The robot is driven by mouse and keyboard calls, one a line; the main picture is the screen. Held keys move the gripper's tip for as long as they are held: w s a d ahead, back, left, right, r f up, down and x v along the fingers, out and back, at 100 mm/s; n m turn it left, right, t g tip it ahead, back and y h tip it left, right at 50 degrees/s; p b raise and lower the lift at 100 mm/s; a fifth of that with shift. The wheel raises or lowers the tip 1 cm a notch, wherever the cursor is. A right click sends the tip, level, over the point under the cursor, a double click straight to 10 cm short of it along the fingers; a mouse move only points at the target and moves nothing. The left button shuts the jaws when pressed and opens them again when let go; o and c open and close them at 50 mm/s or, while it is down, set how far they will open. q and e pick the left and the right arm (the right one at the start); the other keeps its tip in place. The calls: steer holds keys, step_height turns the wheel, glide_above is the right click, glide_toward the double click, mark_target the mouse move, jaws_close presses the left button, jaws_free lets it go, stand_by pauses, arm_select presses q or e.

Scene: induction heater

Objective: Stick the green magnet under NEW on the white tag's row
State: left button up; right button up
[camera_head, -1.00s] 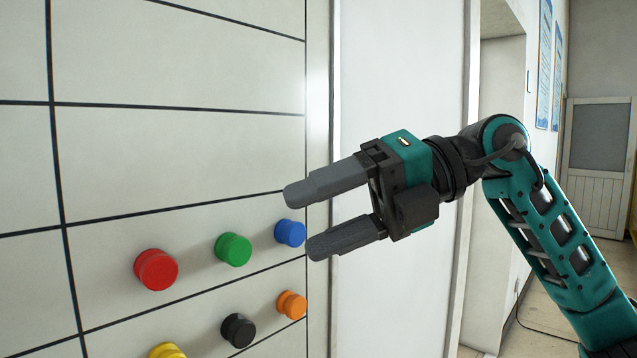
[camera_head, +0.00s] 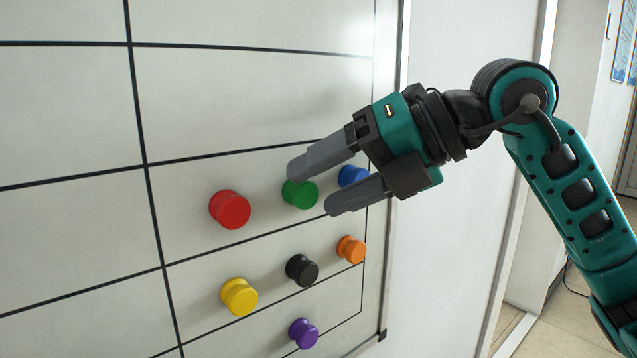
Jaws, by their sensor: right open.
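The green magnet (camera_head: 301,195) is stuck on the whiteboard (camera_head: 75,120), in a row between the red magnet (camera_head: 230,210) and the blue magnet (camera_head: 353,176). My right gripper (camera_head: 312,190) is open, its two grey fingers pointing left at the green magnet. The upper finger's tip overlaps the top of the green magnet in the picture; the lower finger's tip is just to its right. I cannot tell whether they touch it. No NEW heading or white tag shows in this view. My left gripper is not in view.
A yellow magnet (camera_head: 239,297), a black magnet (camera_head: 302,270), an orange magnet (camera_head: 351,249) and a purple magnet (camera_head: 304,333) sit lower on the board. Black lines divide the board into cells. The cells at left and top are bare.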

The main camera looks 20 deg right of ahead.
steer(key=shift+x, duration=0.9)
steer(key=c, duration=1.1)
steer(key=shift+s+d+b, duration=0.4)
steer(key=shift+s, duration=0.7)
steer(key=shift+s+d+b, duration=0.4)
steer(key=shift+s+d, duration=0.05)
steer(key=shift+s, duration=0.65)
steer(key=shift+s+d+b, duration=0.4)
steer(key=shift+s, duration=0.7)
